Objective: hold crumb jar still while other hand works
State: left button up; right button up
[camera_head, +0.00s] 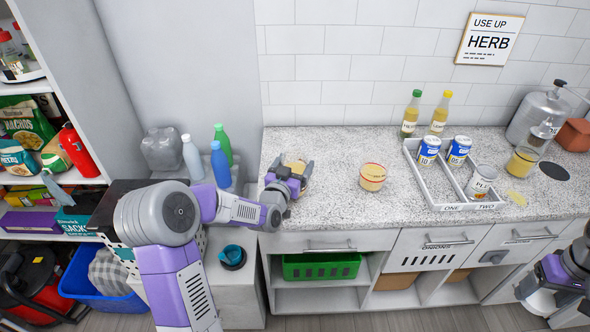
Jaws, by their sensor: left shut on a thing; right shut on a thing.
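My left gripper (293,177) is over the left end of the speckled counter, shut on a small jar with yellowish contents (296,166). The gripper hides much of this jar, and I cannot read a label on it. A similar pale yellow jar with a red band (372,177) stands apart to its right on the counter. My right gripper (545,280) is low at the right edge, in front of the cabinets. It is shut on what looks like a white rounded thing (540,302), partly hidden and cut by the view.
A grey divided tray (452,207) marked ONE and TWO holds several cans. Two bottles (411,114) stand behind it, and a glass jar (523,161) and a grey metal canister (540,112) stand right. The counter's front middle is clear.

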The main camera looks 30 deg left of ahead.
notch_tip(320, 180, up, 2)
jog(key=shift+r+p, duration=0.1)
jog(key=shift+p, duration=0.9)
pick_arm(q)
notch_tip(320, 180, up, 10)
jog(key=shift+f, duration=0.15)
jog(key=o, duration=0.5)
jog(key=c, duration=0.8)
